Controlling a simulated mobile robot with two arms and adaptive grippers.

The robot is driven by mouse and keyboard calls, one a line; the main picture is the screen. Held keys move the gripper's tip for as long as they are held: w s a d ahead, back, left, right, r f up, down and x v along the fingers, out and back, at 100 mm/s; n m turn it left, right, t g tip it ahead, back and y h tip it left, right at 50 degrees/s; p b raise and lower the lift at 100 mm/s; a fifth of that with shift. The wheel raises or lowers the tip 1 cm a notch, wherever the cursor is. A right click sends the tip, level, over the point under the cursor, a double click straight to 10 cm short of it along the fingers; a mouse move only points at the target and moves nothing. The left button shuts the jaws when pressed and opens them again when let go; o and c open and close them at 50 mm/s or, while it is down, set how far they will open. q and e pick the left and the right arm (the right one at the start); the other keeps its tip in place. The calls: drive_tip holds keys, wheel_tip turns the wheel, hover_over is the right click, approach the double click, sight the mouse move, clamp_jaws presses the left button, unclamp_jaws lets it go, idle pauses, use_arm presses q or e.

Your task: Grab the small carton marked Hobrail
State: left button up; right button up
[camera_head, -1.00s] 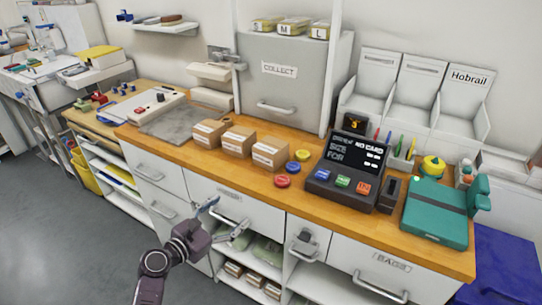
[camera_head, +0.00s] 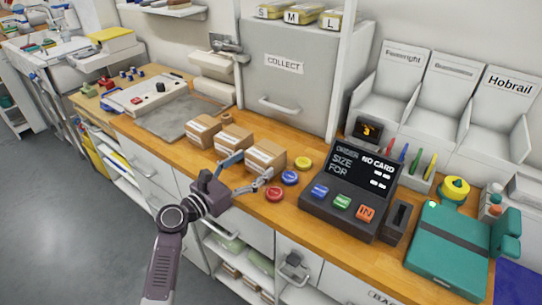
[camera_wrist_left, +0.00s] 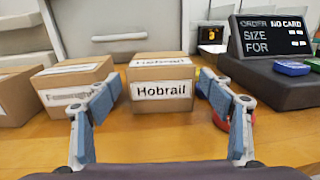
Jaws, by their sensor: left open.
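The small carton marked Hobrail (camera_wrist_left: 161,65) is a brown box in the middle of the left wrist view, with a white label reading Hobrail on its front. In the head view it is the rightmost carton (camera_head: 266,156) of three in a row on the wooden counter. My left gripper (camera_head: 256,164) is open in front of it. In the left wrist view the gripper's fingers (camera_wrist_left: 160,82) stand to either side of the carton's front, with gaps between. The gripper holds nothing. My right gripper is out of view.
Another carton (camera_wrist_left: 70,85) stands close on the left, a third (camera_head: 203,131) beyond it. Red (camera_head: 274,194), blue and yellow round buttons and the order terminal (camera_head: 345,195) lie to the right. A bin marked Hobrail (camera_head: 497,115) stands at the back right.

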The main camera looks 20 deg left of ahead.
sight(266, 155)
use_arm(q)
drive_tip(key=x, duration=0.3)
drive_tip(key=shift+r+p, duration=0.25)
drive_tip(key=shift+p, duration=0.1)
drive_tip(key=shift+x, duration=1.2)
drive_tip(key=shift+w+d+f, duration=0.15)
drive_tip(key=shift+w+f, duration=0.05)
drive_tip(key=shift+f, duration=0.05)
drive_tip(key=c, duration=0.9)
drive_tip(key=shift+c, duration=1)
drive_tip(key=shift+r, duration=0.1)
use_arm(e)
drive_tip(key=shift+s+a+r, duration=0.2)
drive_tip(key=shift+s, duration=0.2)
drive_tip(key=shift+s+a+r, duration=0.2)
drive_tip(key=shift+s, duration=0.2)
